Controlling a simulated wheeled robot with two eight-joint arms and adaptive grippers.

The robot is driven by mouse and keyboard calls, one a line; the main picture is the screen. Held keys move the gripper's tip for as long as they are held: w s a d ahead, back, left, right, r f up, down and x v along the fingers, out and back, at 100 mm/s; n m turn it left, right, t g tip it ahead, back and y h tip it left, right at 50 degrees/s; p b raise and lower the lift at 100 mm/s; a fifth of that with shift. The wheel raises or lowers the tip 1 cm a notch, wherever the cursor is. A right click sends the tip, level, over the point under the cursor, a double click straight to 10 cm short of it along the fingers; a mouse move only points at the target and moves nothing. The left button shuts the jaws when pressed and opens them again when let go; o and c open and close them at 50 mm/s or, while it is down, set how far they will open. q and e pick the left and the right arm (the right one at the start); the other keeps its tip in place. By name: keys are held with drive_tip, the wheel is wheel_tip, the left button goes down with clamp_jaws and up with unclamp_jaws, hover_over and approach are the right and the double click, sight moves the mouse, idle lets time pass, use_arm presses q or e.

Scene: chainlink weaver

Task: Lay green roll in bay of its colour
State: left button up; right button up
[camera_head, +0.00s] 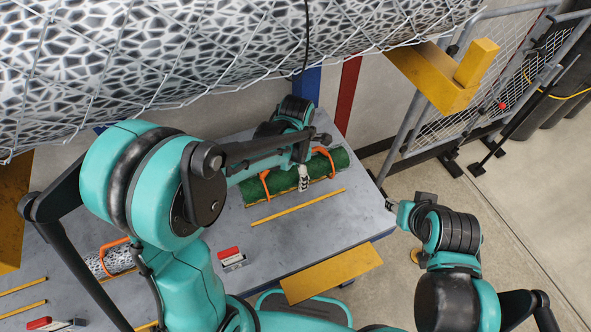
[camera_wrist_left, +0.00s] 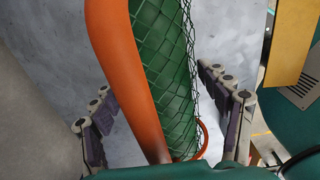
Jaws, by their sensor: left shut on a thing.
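The green roll (camera_head: 283,182), wrapped in wire mesh with orange hoops near its ends, shows at the far right of the grey table (camera_head: 225,299). My left gripper (camera_head: 303,177) reaches it from behind my arm and is shut on it between the hoops. In the left wrist view the green roll (camera_wrist_left: 170,70) lies between the spread fingers of the left gripper (camera_wrist_left: 158,88), with an orange hoop close to the camera. I cannot tell whether the roll touches the table. My right gripper (camera_head: 391,204) is small, right of the table; its jaws are unclear.
Yellow strips (camera_head: 297,207) mark the table. A black-and-white roll (camera_head: 112,261) with an orange hoop lies at left, partly hidden by my arm. A red-handled tool (camera_head: 231,258) lies near the middle. A large mesh-covered roll (camera_head: 200,55) spans above. A mesh fence (camera_head: 480,85) stands at right.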

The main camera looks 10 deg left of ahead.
sight(258, 198)
use_arm(q)
drive_tip(key=shift+f+b, duration=3.75)
drive_tip(key=shift+f, duration=1.15)
drive_tip(key=shift+f+b, duration=0.5)
drive_tip(key=shift+f, duration=0.1)
drive_tip(key=o, duration=1.9)
drive_tip(key=shift+o, duration=0.2)
